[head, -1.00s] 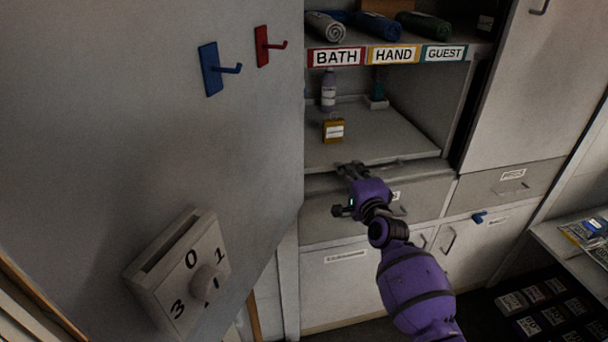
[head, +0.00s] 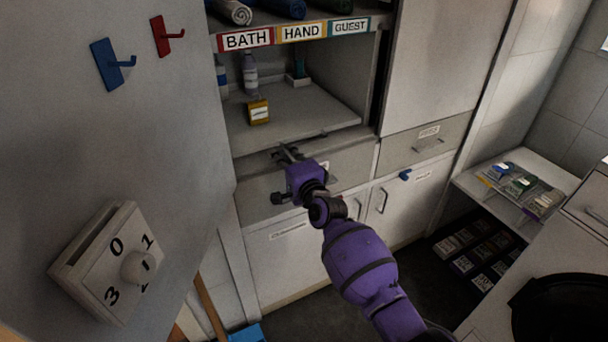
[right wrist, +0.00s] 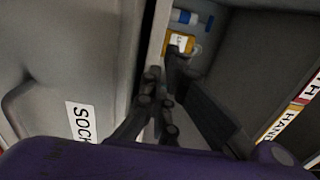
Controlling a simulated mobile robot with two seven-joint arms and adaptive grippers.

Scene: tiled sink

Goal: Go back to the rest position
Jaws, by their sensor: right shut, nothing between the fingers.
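My right arm (head: 362,262), purple with dark bands, reaches from the bottom of the head view toward the open cabinet. Its gripper (head: 287,154) is shut and empty, in front of the front edge of the cabinet's open compartment, by the drawer front below. In the right wrist view the gripper fingers (right wrist: 163,80) show dark, with the compartment behind them. A yellow box (head: 258,112) stands in the compartment beyond the gripper, apart from it; it also shows in the right wrist view (right wrist: 180,42). My left gripper is out of view.
A grey panel (head: 120,150) with blue and red hooks and a numbered dial box (head: 108,262) fills the left. Drawers (head: 424,142) and cupboard doors lie below and right. A side shelf (head: 484,188) holds packets. Dark floor (head: 420,285) shows between.

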